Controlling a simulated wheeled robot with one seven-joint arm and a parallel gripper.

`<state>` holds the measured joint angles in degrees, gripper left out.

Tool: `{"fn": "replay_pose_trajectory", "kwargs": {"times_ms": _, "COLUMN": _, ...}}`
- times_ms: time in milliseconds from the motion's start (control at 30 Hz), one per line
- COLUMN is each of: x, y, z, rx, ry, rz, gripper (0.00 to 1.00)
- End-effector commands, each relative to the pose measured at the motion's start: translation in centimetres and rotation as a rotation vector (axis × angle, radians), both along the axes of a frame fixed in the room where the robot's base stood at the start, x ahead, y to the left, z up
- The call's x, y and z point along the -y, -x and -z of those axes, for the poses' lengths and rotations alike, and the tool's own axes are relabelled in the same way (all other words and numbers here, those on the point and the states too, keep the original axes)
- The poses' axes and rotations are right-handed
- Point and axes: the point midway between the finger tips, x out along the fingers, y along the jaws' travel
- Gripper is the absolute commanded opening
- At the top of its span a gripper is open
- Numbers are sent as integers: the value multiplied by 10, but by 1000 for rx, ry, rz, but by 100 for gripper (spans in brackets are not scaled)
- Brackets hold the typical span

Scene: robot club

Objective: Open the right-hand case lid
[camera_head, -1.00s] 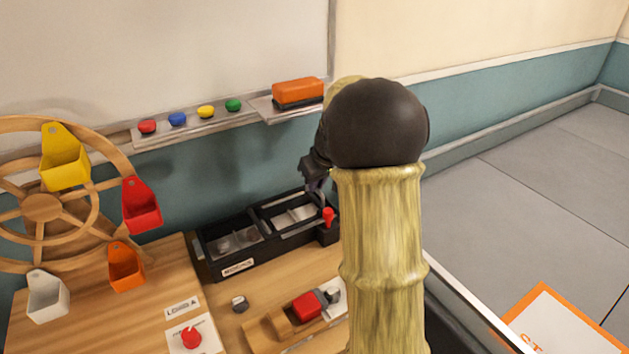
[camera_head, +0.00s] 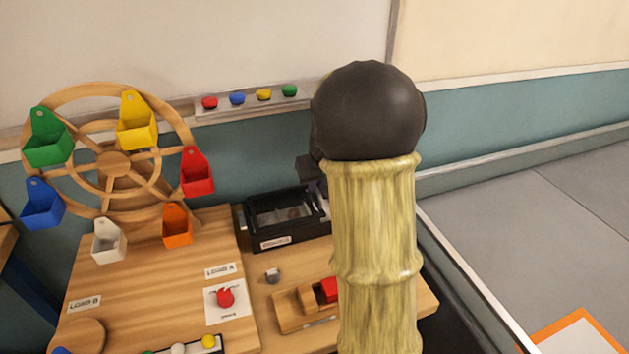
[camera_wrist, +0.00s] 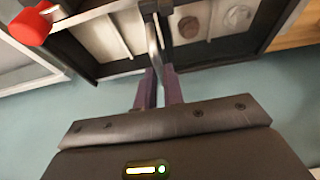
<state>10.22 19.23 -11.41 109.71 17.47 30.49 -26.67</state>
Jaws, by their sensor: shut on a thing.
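The black case (camera_head: 255,240) stands at the back of the table against the wall. Its left part shows in the head view; its right part is hidden behind my arm. In the wrist view the case (camera_wrist: 205,52) shows along the top, with pale dividers and round pieces inside. My gripper (camera_wrist: 159,80) is shut on a thin metal bar, the handle (camera_wrist: 154,45) at the case's edge. A red knob (camera_wrist: 30,27) sits at the upper left there. How far the right-hand lid is raised cannot be told.
A wooden wheel (camera_head: 113,163) with coloured buckets stands left. A wooden block holder (camera_head: 290,315) and a small grey piece (camera_head: 273,275) lie in front of the case. The tray of coloured magnets (camera_head: 250,105) is on the wall above.

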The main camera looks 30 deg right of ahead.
Motion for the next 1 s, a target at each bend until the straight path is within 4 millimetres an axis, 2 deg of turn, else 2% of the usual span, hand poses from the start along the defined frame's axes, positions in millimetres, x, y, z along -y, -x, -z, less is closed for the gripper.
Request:
{"fn": "replay_pose_trajectory", "kwargs": {"times_ms": 400, "x": 2, "y": 0, "z": -1, "rx": 1, "ry": 1, "rz": 7, "gripper": 0}}
{"fn": "replay_pose_trajectory", "kwargs": {"times_ms": 433, "x": 2, "y": 0, "z": -1, "rx": 1, "ry": 1, "rz": 7, "gripper": 14}}
{"fn": "replay_pose_trajectory", "kwargs": {"times_ms": 533, "x": 1, "y": 0, "z": -1, "rx": 1, "ry": 0, "rz": 5, "gripper": 31}}
{"fn": "replay_pose_trajectory", "kwargs": {"times_ms": 833, "x": 0, "y": 1, "z": -1, "rx": 1, "ry": 0, "rz": 4, "gripper": 31}}
{"fn": "replay_pose_trajectory", "kwargs": {"times_ms": 1000, "x": 0, "y": 5, "z": -13, "rx": 2, "ry": 1, "rz": 4, "gripper": 31}}
